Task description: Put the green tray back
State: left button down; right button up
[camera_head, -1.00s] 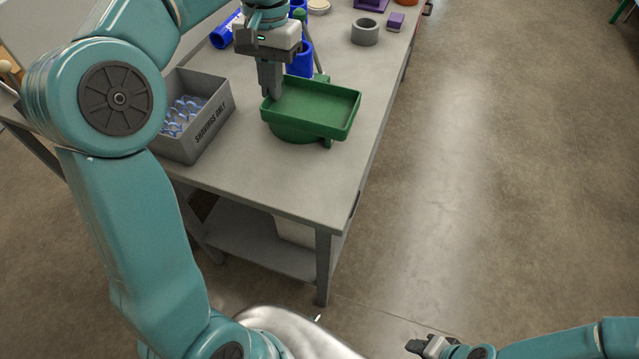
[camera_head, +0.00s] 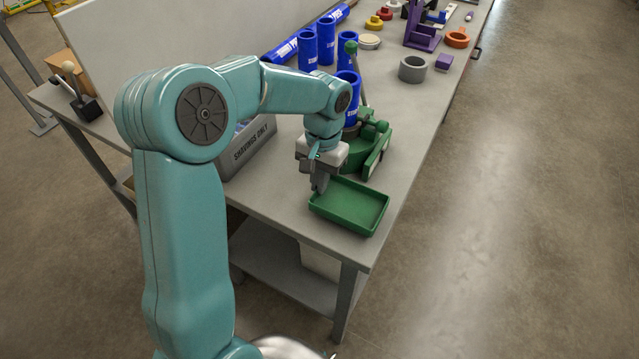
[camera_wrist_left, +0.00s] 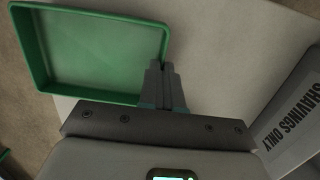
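The green tray (camera_head: 350,207), a shallow rectangular pan, is near the front corner of the bench, apart from the green machine (camera_head: 372,150) behind it. In the left wrist view the tray (camera_wrist_left: 90,50) shows at upper left. My left gripper (camera_head: 320,185) is at the tray's left edge. In the left wrist view its fingers (camera_wrist_left: 160,68) are close together on the tray's rim near one corner. The tray looks roughly level; I cannot tell how far it is above the bench top. My right gripper is not in view.
A grey bin marked "SHAVINGS ONLY" (camera_head: 250,150) stands left of my gripper, partly hidden by my arm. Several blue cylinders (camera_head: 326,42) stand behind the green machine. A grey ring (camera_head: 412,69) lies farther back. The bench's front right corner (camera_head: 360,258) is bare.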

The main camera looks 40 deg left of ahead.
pick_arm(q)
jog(key=shift+w+f, duration=0.1)
jog(key=shift+f, duration=0.7)
jog(key=shift+f, duration=0.2)
jog(key=c, duration=1.3)
grip_release()
jog(key=shift+c, duration=0.2)
jog(key=shift+r, duration=0.1)
